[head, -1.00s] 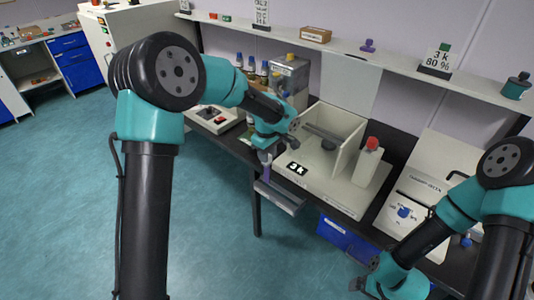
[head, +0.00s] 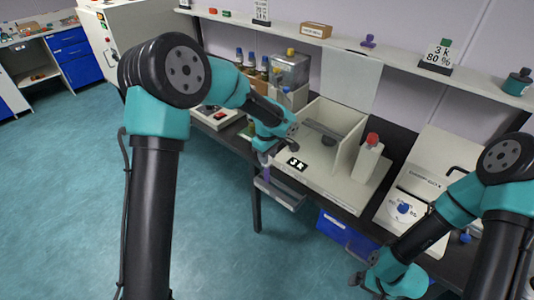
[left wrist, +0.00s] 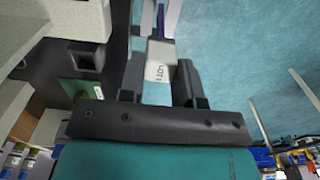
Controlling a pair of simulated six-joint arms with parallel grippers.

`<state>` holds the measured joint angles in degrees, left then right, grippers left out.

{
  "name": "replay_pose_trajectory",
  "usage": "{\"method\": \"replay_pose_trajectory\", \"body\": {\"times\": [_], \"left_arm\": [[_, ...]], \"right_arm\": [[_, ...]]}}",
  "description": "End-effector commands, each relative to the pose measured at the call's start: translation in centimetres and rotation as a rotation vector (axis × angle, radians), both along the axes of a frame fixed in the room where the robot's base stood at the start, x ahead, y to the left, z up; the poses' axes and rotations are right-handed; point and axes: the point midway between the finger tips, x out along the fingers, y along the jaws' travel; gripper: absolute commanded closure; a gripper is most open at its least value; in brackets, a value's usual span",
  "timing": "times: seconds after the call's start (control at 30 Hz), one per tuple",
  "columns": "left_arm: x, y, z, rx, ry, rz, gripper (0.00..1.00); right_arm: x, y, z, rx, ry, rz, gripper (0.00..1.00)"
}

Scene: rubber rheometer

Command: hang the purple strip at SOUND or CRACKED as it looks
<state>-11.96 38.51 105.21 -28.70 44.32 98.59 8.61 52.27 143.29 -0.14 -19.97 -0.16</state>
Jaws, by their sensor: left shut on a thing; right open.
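My left gripper (head: 264,157) is shut on the purple strip (head: 267,173), which hangs down below the fingers at the bench's front edge. In the left wrist view the left gripper (left wrist: 158,80) grips a pale end piece printed with LOT, and a bit of the purple strip (left wrist: 161,20) shows beyond it. Whether the strip is cracked is too small to tell. A grey tray (head: 285,195) juts from the bench just by the strip. My right gripper (head: 366,284) is open and empty at the lower right. No SOUND or CRACKED labels are readable.
A pale machine with an open box (head: 340,130) and a black display (head: 297,164) stands behind the strip. A red-capped container (head: 368,158) stands to its right. A blue bin (head: 345,234) sits under the bench. The floor at left is clear.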

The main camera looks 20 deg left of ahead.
Motion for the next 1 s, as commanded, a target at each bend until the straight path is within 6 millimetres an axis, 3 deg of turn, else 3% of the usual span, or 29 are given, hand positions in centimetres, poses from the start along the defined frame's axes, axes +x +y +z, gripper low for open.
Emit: {"method": "replay_pose_trajectory", "body": {"times": [1.0], "left_arm": [[0.0,0.0,-4.0,0.0,0.001,0.001,0.93]], "right_arm": [[0.0,0.0,0.0,0.0,0.0,0.0,0.06]]}}
